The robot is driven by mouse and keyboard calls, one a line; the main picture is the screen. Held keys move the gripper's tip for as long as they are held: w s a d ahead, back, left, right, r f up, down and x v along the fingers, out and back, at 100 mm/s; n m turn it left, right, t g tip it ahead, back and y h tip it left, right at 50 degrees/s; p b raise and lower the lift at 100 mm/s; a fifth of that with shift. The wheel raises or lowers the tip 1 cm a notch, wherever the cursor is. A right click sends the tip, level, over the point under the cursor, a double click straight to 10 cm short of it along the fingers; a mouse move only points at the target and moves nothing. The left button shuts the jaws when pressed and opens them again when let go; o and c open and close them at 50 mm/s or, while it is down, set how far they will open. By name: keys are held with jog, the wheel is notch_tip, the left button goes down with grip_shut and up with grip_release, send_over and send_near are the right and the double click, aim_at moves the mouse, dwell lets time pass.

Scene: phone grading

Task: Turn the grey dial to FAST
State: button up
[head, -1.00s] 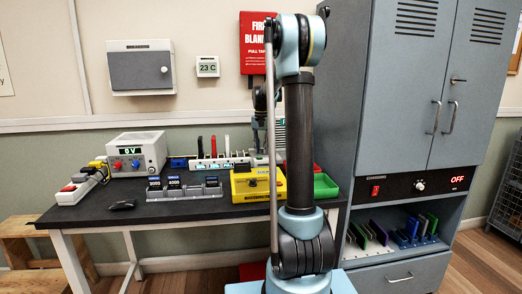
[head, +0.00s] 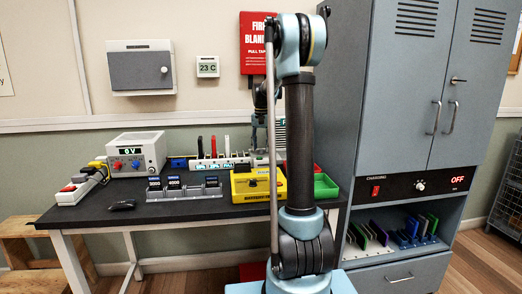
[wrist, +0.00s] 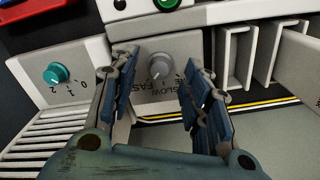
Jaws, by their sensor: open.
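The grey dial (wrist: 160,66) sits on a light panel in the wrist view. FAST and SLOW are printed below it, with another label partly hidden by the right finger. I cannot tell clearly which label its pointer faces. My gripper (wrist: 158,72) is open, with one finger on each side of the dial; no contact shows. In the head view my gripper is small, over the back of the black table (head: 110,215), partly behind my arm. I cannot make out the grey dial there.
A teal dial (wrist: 57,74) marked 0, 1, 2 sits left of my left finger. A green button (wrist: 166,4) is above the grey dial. White upright dividers (wrist: 265,50) stand to the right. A yellow box (head: 243,185) is at the table's front.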

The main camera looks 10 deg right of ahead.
notch_tip(320, 180, up, 11)
jog(key=shift+f, duration=0.15)
dwell(0.5)
